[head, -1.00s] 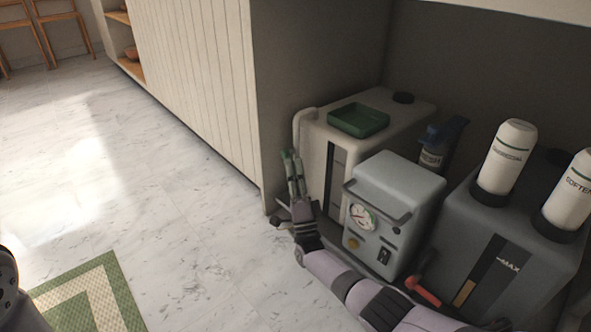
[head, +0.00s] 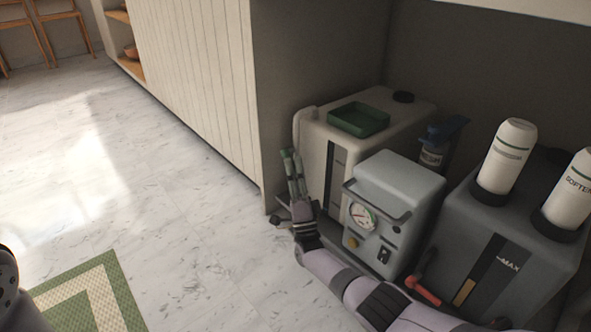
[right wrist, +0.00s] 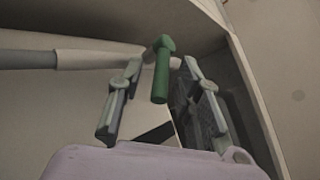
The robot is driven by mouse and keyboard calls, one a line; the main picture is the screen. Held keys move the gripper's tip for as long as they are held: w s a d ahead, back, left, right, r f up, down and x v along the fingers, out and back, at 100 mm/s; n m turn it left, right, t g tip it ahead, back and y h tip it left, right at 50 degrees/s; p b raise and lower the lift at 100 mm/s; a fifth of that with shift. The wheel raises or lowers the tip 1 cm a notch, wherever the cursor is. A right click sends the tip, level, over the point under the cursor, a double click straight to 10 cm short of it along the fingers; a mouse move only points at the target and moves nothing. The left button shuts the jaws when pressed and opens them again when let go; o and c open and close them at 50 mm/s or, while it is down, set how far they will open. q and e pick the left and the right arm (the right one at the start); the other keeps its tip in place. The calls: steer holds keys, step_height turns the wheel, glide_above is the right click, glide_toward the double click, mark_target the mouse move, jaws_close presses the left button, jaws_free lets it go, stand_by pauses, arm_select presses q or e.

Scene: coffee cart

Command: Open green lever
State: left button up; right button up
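The green lever (right wrist: 161,75) shows in the right wrist view as a short upright handle at the end of a pale pipe (right wrist: 95,54). My right gripper (right wrist: 162,92) is open, with one finger on each side of the lever and a gap on both sides. In the head view my right gripper (head: 292,162) is at the left front corner of the white tank (head: 318,146), next to the pipe on its side. I cannot clearly pick out the lever from the fingers there. My left gripper is not in view.
A grey machine with a gauge (head: 385,190) stands just right of my right gripper. A red-handled valve (head: 427,296) and a dark grey tank (head: 520,240) are further right. The cabinet panel (head: 210,80) is close on the left.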

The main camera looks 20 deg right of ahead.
steer(key=v, duration=0.7)
steer(key=shift+s+f, duration=0.2)
steer(key=shift+c, duration=0.2)
